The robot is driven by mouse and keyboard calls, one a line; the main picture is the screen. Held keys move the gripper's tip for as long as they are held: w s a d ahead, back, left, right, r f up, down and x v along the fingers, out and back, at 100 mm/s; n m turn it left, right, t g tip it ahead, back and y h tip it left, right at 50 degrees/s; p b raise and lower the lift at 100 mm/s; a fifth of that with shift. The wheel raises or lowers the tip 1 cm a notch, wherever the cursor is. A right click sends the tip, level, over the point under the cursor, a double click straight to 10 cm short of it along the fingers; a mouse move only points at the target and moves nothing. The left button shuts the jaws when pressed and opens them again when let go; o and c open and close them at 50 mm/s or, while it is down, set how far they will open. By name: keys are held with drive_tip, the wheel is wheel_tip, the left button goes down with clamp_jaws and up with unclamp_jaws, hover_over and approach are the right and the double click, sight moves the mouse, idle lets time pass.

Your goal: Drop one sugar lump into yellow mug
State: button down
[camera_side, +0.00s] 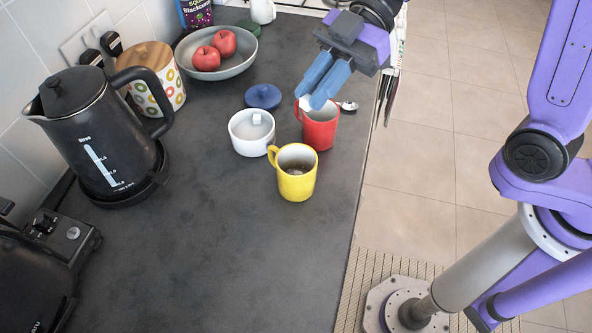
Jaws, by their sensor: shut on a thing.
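The yellow mug (297,186) stands upright on the dark counter, with dark liquid inside. The white sugar bowl (250,145) stands behind it to the left, uncovered, with a pale lump (256,119) showing in it. My gripper (314,99) points down with blue fingers, in the picture over the red mug's rim and up and right of the yellow mug. It is shut on a small white thing (303,103), which looks like a sugar lump and is mostly hidden by the fingers.
A red mug (320,134) stands just behind the yellow mug. A blue lid (263,96) and a spoon (348,106) lie nearby. A black kettle (95,140), a patterned canister (160,85) and a bowl of apples (240,66) stand further left and back. The front counter is clear.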

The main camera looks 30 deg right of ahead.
drive_tip(key=shift+f, duration=2.95)
drive_tip(key=c, duration=1)
unclamp_jaws()
drive_tip(key=shift+c, duration=0.2)
drive_tip(key=v, duration=1.7)
drive_tip(key=shift+d, duration=0.2)
